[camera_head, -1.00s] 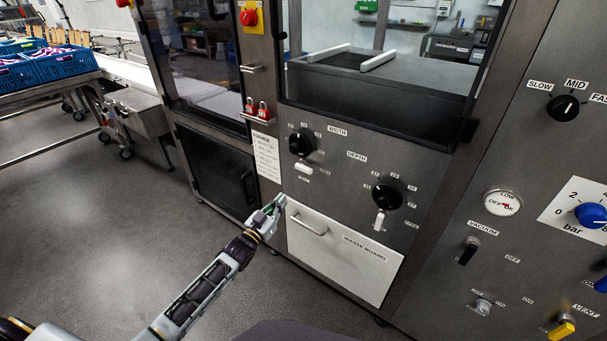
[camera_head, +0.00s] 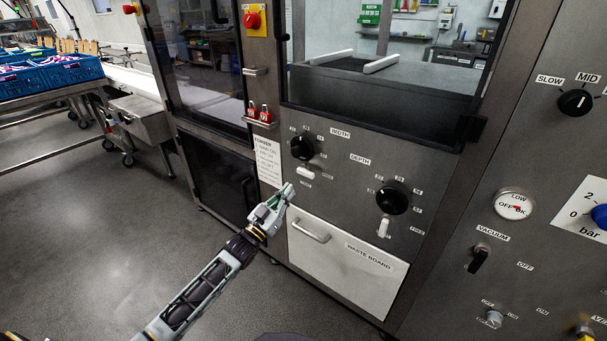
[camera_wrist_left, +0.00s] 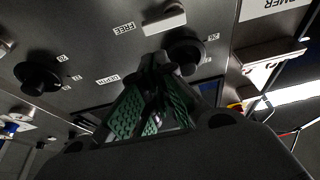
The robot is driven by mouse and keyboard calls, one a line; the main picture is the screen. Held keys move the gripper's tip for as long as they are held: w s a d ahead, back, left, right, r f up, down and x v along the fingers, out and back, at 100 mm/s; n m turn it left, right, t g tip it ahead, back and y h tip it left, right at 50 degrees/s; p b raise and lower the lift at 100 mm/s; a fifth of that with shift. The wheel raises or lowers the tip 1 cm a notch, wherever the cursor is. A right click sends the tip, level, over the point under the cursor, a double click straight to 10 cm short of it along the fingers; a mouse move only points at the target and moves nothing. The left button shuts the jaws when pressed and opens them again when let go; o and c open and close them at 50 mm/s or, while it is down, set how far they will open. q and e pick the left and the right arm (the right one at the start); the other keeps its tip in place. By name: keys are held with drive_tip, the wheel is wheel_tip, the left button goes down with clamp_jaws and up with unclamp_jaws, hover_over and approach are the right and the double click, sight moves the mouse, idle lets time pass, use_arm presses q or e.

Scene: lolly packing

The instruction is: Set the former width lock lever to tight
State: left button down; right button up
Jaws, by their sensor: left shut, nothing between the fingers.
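The former width lock lever (camera_head: 306,173) is a short white handle on the grey panel, below the black width knob (camera_head: 302,147). It lies roughly level, and a FREE label (camera_wrist_left: 124,28) is beside it in the left wrist view. The lever also shows at the top of the left wrist view (camera_wrist_left: 165,19), with the black width knob (camera_wrist_left: 184,52) just below it. My left gripper (camera_head: 288,190) is shut and empty, just below and left of the lever, apparently apart from it. Its green-padded fingers (camera_wrist_left: 152,62) show in the wrist view. My right gripper is out of view.
The depth knob (camera_head: 392,198) and its white lever (camera_head: 384,227), pointing down, are to the right. The white waste board drawer (camera_head: 345,257) with a protruding handle is below. Red padlocks (camera_head: 259,113) hang at the upper left. Open floor lies left of the arm.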

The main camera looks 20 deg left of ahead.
sight(305, 172)
use_arm(q)
drive_tip(key=shift+w, duration=0.1)
drive_tip(key=shift+b+x, duration=0.85)
drive_tip(key=shift+x, duration=3.95)
drive_tip(key=shift+r, duration=0.1)
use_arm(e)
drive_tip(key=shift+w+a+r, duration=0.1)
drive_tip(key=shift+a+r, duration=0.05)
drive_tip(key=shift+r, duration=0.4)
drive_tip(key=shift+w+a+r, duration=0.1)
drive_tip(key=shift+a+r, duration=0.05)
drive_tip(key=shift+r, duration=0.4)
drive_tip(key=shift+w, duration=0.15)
use_arm(q)
drive_tip(key=shift+d, duration=0.1)
drive_tip(key=shift+m, duration=0.3)
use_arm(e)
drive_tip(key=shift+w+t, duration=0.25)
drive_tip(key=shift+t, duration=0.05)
